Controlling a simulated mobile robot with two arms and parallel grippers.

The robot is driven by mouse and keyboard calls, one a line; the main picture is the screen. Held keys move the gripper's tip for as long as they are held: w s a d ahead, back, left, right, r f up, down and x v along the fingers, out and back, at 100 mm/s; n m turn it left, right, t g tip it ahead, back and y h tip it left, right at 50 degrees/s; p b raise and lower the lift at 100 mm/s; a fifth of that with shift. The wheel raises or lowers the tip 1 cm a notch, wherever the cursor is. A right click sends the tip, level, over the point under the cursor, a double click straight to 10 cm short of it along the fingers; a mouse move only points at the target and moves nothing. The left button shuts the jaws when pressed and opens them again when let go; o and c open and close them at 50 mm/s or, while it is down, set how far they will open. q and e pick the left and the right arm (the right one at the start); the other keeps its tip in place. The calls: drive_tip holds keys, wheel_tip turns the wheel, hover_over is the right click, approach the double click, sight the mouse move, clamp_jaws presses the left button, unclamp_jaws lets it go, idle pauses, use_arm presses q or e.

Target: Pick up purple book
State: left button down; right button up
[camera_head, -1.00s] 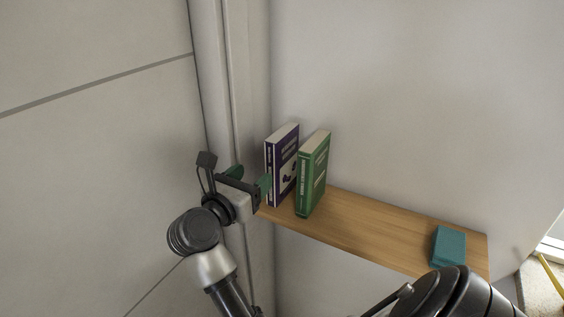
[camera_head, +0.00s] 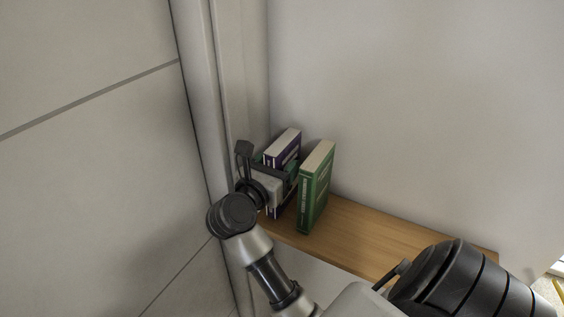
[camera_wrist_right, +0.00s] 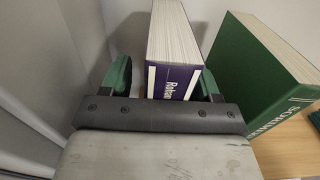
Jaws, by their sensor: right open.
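The purple book (camera_head: 284,146) stands upright at the left end of the wooden shelf (camera_head: 365,238), partly hidden by my right gripper in the head view. My right gripper (camera_head: 276,167) is open at the spine side of the book. In the right wrist view the book's purple spine (camera_wrist_right: 176,83) and white page block lie between the two green fingers of the gripper (camera_wrist_right: 163,82). A small gap shows on the left side; the right finger is close to the cover, and I cannot tell if it touches. My left gripper is not in view.
A green book (camera_head: 317,188) stands upright just right of the purple one, close to my right finger; it also shows in the right wrist view (camera_wrist_right: 262,78). A wall rises behind the shelf, and a pale post (camera_head: 205,100) stands at left.

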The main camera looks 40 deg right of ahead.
drive_tip(key=shift+s+a+r, duration=0.1)
drive_tip(key=shift+s+a, duration=0.1)
drive_tip(key=shift+s+a+r, duration=0.15)
drive_tip(key=shift+s+a, duration=0.05)
drive_tip(key=shift+c, duration=1.2)
drive_tip(key=shift+a, duration=0.1)
drive_tip(key=shift+c, duration=1.2)
drive_tip(key=shift+w, duration=0.1)
clamp_jaws()
